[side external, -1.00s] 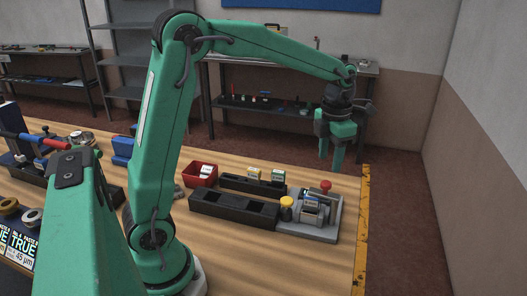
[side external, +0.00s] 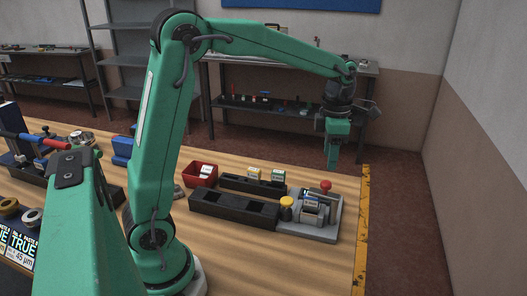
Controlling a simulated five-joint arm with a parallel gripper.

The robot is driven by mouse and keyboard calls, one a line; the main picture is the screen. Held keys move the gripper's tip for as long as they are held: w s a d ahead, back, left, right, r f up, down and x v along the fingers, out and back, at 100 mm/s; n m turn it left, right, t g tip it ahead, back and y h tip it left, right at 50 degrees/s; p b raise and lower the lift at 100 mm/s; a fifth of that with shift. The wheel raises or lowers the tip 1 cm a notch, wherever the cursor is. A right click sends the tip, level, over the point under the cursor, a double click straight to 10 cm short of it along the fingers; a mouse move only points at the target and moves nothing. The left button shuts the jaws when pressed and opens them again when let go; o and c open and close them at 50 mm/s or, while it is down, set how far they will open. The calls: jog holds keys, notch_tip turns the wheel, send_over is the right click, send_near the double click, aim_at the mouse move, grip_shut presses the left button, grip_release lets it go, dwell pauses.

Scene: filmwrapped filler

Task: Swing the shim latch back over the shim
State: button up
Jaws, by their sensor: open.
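A grey fixture plate (side external: 297,229) lies on the bench near its right end. On it stand a metal block (side external: 312,212), a yellow knob (side external: 286,202) at the left and a red ball knob (side external: 325,185) at the back. The shim and its latch are too small to tell apart on this fixture. My gripper (side external: 333,166) hangs pointing down, above and slightly right of the red knob in the picture, apart from the fixture. It is open and empty, seen nearly edge-on, so its fingers overlap.
A black slotted tray (side external: 234,209) lies just left of the fixture. Behind it are a black rack (side external: 253,186) with small boxes and a red bin (side external: 200,175). A yellow-black strip (side external: 362,225) marks the bench's right edge. Bare wood lies in front of the fixture.

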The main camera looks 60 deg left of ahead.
aim_at(326, 183)
jog(key=m, duration=3.1)
jog(key=shift+f, duration=0.15)
jog(key=shift+f, duration=3.85)
